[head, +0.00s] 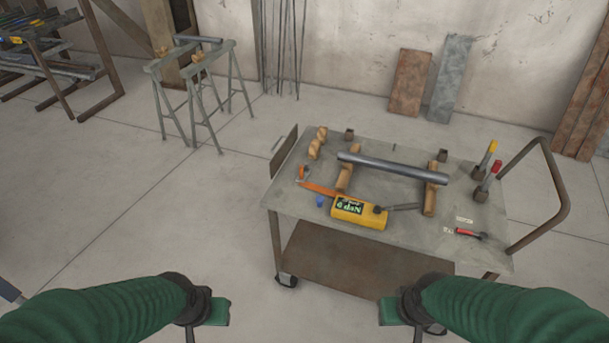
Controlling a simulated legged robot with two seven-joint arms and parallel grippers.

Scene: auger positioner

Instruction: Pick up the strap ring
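An orange strap (318,189) lies flat near the left front of the cart top (278,195), running toward a yellow box with a dark display (358,212). A small orange and dark piece (303,173) sits at the strap's left end; it may be the strap ring, but it is too small to tell. My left gripper (212,312) and my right gripper (396,312) are low in the head view, in front of the cart and apart from everything on it. Their fingers are barely visible, so I cannot tell whether they are open.
A grey tube (393,168) rests across two wooden blocks. A push handle (561,190) rises at right. Sawhorses (205,90) stand behind left.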

